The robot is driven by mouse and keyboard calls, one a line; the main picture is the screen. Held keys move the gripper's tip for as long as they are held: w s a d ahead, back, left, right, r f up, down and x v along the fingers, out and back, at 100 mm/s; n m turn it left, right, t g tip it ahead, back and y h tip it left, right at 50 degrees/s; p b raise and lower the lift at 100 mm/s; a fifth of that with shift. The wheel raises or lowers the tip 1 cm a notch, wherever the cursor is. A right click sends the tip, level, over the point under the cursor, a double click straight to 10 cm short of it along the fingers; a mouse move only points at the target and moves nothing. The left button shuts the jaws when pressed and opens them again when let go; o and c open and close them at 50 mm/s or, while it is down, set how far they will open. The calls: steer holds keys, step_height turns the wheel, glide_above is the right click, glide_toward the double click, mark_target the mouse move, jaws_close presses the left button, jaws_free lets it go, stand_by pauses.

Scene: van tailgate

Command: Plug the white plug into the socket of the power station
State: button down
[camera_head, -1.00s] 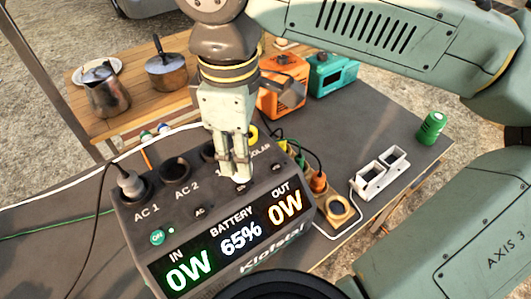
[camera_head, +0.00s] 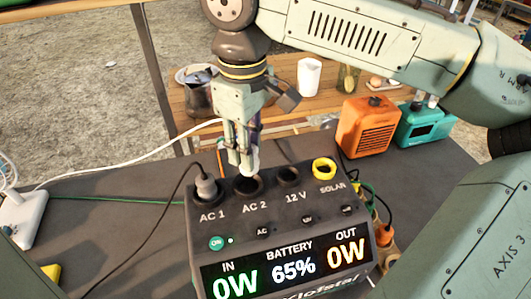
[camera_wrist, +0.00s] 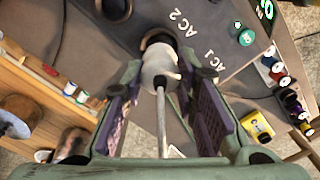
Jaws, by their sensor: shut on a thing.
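The power station (camera_head: 285,225) stands on the dark table, its display lit. My gripper (camera_head: 246,155) is shut on the white plug (camera_head: 253,163) and points down just above the AC 2 socket (camera_head: 247,186). In the wrist view the white plug (camera_wrist: 160,69) sits between the purple-padded fingers (camera_wrist: 163,95), its cord running back. Its front end overlaps the near edge of the round, dark AC 2 socket (camera_wrist: 159,37). I cannot tell whether the tip touches the socket. A grey plug (camera_head: 206,188) is seated in AC 1, beside my gripper.
The 12 V socket (camera_head: 288,175) and yellow-ringed SOLAR port (camera_head: 324,169) are to the right. An orange heater (camera_head: 367,127) and teal box (camera_head: 424,123) stand behind right. A white power strip (camera_head: 22,219) is at left. White cable crosses behind.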

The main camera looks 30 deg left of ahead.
steer(key=shift+a, duration=0.3)
steer(key=shift+f, duration=0.1)
steer(key=shift+f+b, duration=0.5)
steer(key=shift+f, duration=0.5)
steer(key=shift+f, duration=0.2)
stand_by(0.6)
steer(key=shift+f+b, duration=0.3)
steer(key=shift+f, duration=1.1)
steer(key=c, duration=1.2)
jaws_free()
